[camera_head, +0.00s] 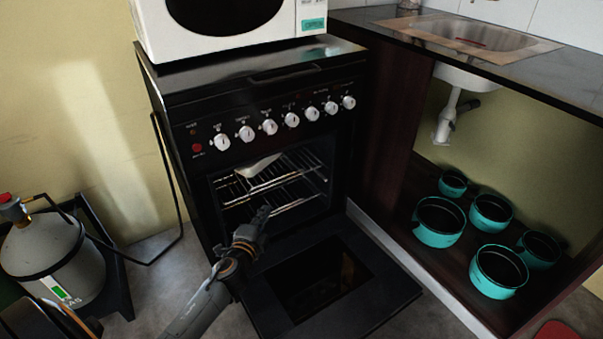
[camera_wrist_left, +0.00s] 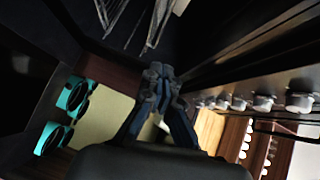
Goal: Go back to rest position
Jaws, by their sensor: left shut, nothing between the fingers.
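My left gripper (camera_head: 262,213) is in front of the open oven, above its lowered door (camera_head: 385,292). Its fingers point toward the oven's wire racks (camera_head: 288,190). In the left wrist view the gripper (camera_wrist_left: 157,70) has its fingertips together with nothing between them. A pale flat item (camera_head: 258,166) lies on the upper rack inside the oven, apart from the gripper. My right gripper does not show in either view.
The black stove (camera_head: 180,120) carries a white microwave (camera_head: 225,42). A grey gas cylinder (camera_head: 60,262) stands at the left. Several teal pots (camera_head: 438,238) sit on the low shelf under the sink (camera_head: 475,35) at right. The lowered oven door juts over the floor.

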